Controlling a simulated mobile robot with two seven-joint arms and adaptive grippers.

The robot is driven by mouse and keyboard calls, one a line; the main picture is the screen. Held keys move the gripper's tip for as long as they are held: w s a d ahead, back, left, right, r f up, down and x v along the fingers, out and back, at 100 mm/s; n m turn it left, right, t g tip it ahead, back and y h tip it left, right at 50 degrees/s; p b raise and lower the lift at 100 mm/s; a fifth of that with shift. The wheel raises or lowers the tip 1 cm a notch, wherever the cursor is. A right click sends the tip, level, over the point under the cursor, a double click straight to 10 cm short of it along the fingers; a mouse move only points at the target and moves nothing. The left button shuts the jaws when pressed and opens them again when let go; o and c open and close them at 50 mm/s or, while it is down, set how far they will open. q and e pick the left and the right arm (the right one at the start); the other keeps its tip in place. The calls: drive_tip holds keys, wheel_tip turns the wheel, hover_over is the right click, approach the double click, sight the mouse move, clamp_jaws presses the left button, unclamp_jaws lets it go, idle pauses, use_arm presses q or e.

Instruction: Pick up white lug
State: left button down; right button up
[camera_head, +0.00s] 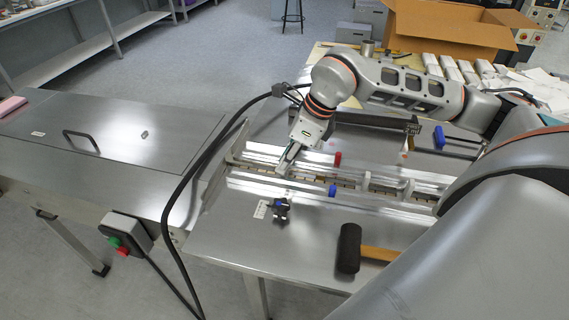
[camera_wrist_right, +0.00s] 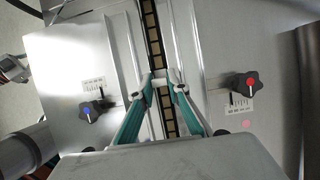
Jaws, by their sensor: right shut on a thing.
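My right gripper (camera_head: 287,164) reaches down to the chain channel of the flow wrapper from above. In the right wrist view its two teal fingers (camera_wrist_right: 161,92) are closed on a small white lug (camera_wrist_right: 160,83) over the dark, slotted chain. The fingers hide part of the lug, and I cannot tell whether it still touches the chain. In the head view two more white lugs (camera_head: 366,181) (camera_head: 407,187) stand upright along the channel, to the right of my gripper. My left gripper is not in view.
Metal guide rails (camera_head: 270,187) run along both sides of the channel. A red knob (camera_head: 338,158) and a blue knob (camera_head: 332,190) sit near them. A black mallet (camera_head: 349,248) lies in front. A cardboard box (camera_head: 455,28) and white packs (camera_head: 470,72) are behind.

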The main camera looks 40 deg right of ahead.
wheel_tip(320, 180, up, 20)
drive_tip(key=p, duration=0.2)
drive_tip(key=shift+p, duration=0.4)
